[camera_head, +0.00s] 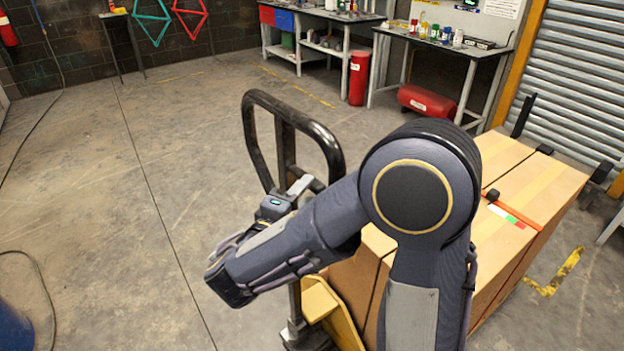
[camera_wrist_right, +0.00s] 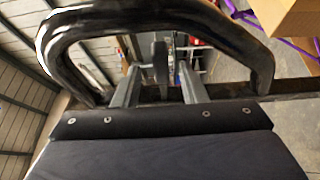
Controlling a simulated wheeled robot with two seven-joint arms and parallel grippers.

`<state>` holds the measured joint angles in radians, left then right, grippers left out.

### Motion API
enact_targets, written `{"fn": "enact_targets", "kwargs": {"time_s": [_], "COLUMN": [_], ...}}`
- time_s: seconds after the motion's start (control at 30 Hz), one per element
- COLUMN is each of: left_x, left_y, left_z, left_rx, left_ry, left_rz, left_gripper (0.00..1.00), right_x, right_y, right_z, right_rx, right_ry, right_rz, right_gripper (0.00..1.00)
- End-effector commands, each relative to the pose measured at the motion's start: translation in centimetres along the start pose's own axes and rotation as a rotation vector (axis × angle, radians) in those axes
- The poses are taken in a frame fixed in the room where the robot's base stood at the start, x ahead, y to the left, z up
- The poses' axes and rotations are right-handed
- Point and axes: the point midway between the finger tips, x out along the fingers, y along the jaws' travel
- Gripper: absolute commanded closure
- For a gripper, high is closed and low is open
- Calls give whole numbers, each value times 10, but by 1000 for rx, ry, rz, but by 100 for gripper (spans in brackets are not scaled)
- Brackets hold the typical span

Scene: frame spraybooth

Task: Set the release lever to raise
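The pallet truck's black loop handle (camera_head: 287,130) stands upright at the middle of the head view. It also arches across the wrist view (camera_wrist_right: 150,12). My right gripper (camera_head: 300,186) is at the lower part of the loop, partly hidden by my own forearm. In the right wrist view the two grey fingers (camera_wrist_right: 158,68) are apart. A dark upright piece, apparently the release lever (camera_wrist_right: 160,55), shows between or just beyond their tips. I cannot tell whether they touch it. The lever's setting cannot be read. My left gripper is not in view.
Large cartons (camera_head: 520,185) with an orange strap sit on the truck's yellow fork part (camera_head: 335,310), right of my arm. The concrete floor at left is mostly clear.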

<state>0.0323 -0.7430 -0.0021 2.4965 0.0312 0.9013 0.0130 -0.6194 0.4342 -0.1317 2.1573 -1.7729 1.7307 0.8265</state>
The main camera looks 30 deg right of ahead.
Motion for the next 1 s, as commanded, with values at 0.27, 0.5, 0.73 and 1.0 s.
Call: {"fn": "enact_targets", "kwargs": {"time_s": [0.27, 0.5, 0.73, 1.0], "left_x": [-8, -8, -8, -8], "left_y": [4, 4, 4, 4], "left_z": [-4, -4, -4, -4], "left_rx": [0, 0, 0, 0], "left_ry": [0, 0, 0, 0], "left_rz": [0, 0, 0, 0], "left_gripper": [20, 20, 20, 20], "right_x": [36, 41, 40, 40], "right_y": [1, 0, 0, 0], "right_z": [1, 0, 1, 1], "right_rx": [-1, -1, -1, -1], "right_ry": [-3, -1, -1, -1], "right_rz": [-2, -2, -2, -3], "right_gripper": [62, 62, 79, 100]}}
